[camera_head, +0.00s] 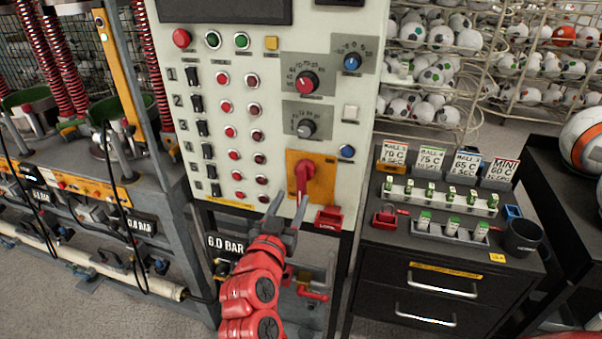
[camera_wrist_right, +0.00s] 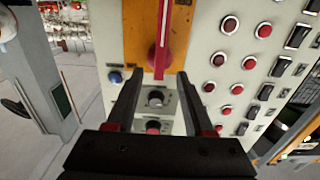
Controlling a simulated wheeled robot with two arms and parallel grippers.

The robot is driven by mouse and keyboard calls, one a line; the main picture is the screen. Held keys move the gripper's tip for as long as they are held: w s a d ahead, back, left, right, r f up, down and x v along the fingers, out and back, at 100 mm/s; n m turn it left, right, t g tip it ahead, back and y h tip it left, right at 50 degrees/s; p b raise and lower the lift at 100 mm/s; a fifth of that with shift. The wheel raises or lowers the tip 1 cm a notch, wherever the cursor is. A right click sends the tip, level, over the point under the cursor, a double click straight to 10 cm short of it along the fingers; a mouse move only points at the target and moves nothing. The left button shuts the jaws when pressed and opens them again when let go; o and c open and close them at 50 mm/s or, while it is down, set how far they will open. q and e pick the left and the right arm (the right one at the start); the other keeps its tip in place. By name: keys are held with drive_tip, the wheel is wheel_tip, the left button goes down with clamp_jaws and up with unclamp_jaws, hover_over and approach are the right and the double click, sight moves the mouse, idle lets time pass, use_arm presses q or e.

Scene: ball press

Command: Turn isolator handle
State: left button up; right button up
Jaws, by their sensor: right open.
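The isolator handle (camera_head: 301,178) is a red lever on an orange plate (camera_head: 322,188), low on the right side of the beige control panel. It points roughly up and down. In the right wrist view the red handle (camera_wrist_right: 163,50) lies ahead of the fingers, near the middle, with the orange plate (camera_wrist_right: 135,35) behind it. My right gripper (camera_head: 288,209) is open and empty, its fingers just below and left of the handle in the head view. I cannot tell if a finger touches the handle. My left gripper does not show.
The control panel (camera_head: 270,140) carries several buttons, switches and dials. A red lock box (camera_head: 329,217) sits just below the orange plate. A black drawer cabinet (camera_head: 430,275) with small bottles and signs stands at right. Ball racks (camera_head: 440,60) stand behind. Press machinery (camera_head: 70,200) is at left.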

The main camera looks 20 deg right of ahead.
sight(300, 183)
drive_tip(key=p+x, duration=0.2)
drive_tip(key=x, duration=0.6)
drive_tip(key=shift+w+d, duration=0.2)
drive_tip(key=shift+w, duration=0.05)
drive_tip(key=shift+c, duration=0.3)
clamp_jaws()
idle(0.8)
